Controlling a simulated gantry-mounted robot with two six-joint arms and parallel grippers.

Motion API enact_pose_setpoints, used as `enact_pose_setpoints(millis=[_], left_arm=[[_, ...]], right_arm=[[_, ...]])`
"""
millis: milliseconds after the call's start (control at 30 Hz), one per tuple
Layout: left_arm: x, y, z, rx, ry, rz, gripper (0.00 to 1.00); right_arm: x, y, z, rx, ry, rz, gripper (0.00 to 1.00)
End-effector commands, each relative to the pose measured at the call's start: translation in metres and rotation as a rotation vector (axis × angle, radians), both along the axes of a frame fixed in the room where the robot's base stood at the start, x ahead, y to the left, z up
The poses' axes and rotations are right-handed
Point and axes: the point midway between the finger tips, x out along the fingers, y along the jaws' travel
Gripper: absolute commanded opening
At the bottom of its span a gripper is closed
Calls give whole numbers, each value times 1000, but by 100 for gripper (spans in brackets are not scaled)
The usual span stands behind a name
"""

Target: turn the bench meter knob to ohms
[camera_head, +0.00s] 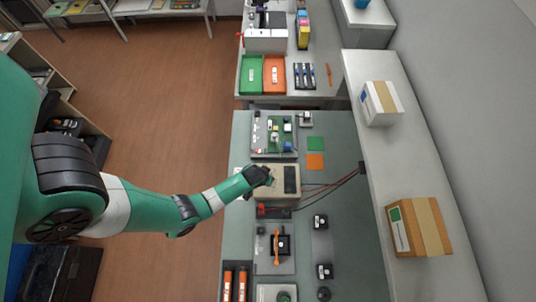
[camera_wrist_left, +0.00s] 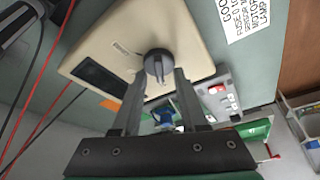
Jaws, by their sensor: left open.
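The bench meter is a beige box with a dark display; it shows in the head view (camera_head: 264,194) on the bench, partly covered by my left gripper, and in the left wrist view (camera_wrist_left: 115,38). Its knob (camera_wrist_left: 158,64) is a round grey dial, seen in the left wrist view near the fingertips. My left gripper (camera_wrist_left: 158,78) is open, with one finger on each side of the knob; I cannot tell whether they touch it. In the head view my left gripper (camera_head: 259,176) is over the meter's face. The knob's setting is not readable. My right gripper is not in view.
Red and dark leads run from the meter to the right. A circuit board tray (camera_head: 273,150) lies beyond it, with green (camera_head: 315,143) and orange (camera_head: 315,161) squares alongside. An orange-handled fixture (camera_head: 279,246) stands nearer.

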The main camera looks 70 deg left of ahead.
Motion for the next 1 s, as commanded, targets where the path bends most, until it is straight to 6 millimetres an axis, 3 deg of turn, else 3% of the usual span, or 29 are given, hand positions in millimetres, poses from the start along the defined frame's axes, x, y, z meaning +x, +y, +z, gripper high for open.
enact_pose_setpoints(millis=[133, 367, 1000], left_arm=[[0, 0, 1, 0, 0, 0, 39], [0, 0, 1, 0, 0, -1, 0], [-1, 0, 1, -2, 2, -74, 0]], right_arm=[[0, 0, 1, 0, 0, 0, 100], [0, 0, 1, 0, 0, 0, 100], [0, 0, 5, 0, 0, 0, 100]])
